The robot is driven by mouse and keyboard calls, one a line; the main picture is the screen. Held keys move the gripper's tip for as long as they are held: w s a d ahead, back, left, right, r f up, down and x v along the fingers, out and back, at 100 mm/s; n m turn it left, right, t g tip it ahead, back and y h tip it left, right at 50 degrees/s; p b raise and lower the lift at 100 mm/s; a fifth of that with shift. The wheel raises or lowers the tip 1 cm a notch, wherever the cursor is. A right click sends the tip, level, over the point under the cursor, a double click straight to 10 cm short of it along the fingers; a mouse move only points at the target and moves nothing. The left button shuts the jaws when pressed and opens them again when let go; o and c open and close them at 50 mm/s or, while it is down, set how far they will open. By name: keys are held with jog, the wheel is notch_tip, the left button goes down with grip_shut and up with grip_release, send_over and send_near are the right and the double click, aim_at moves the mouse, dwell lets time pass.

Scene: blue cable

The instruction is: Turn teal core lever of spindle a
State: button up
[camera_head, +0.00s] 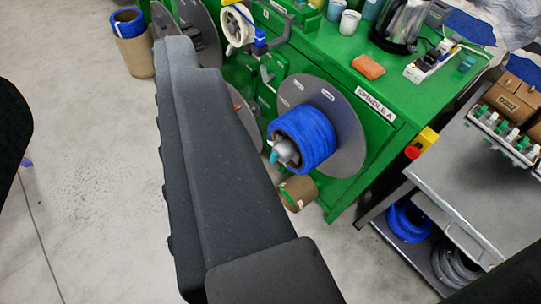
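Spindle A is a grey disc (345,125) on the front of the green machine, with a "SPINDLE A" label beside it. A blue cable coil (308,138) sits on it. The teal core lever (274,157) is small and shows at the left end of the grey core (286,150), inside the coil's near end. My gripper (95,90) is open and empty. Its long black ridged finger crosses the middle of the view, left of the lever and apart from it in the picture. A dark shape at the left edge looks like the other finger.
A cardboard spool (298,192) lies on the floor below the spindle. A red-and-yellow emergency stop (422,143) is near the machine's corner.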

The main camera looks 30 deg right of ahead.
jog(key=w+a+f+m+t+y, duration=0.1)
jog(key=w+a+f, duration=0.1)
jog(key=w, duration=0.9)
jog(key=w+a+f+t, duration=0.2)
jog(key=w+a, duration=0.1)
jog(key=w, duration=0.8)
jog(key=w+d+f+m+h+b, duration=0.1)
jog(key=w+d+f+m+h, duration=0.15)
jog(key=w+f, duration=0.55)
jog(key=w+d+f+m+h+b, duration=0.1)
jog(key=w+f+m+h, duration=0.2)
jog(key=w+f, duration=0.55)
jog(key=m+g+h+b, duration=0.1)
jog(key=m+g+h, duration=0.7)
jog(key=g+h, duration=0.45)
send_near(272, 158)
jog(key=shift+n, duration=0.25)
jog(key=b+x, duration=0.3)
jog(key=x, duration=0.6)
jog(key=shift+d, duration=0.2)
jog(key=shift+r, duration=0.1)
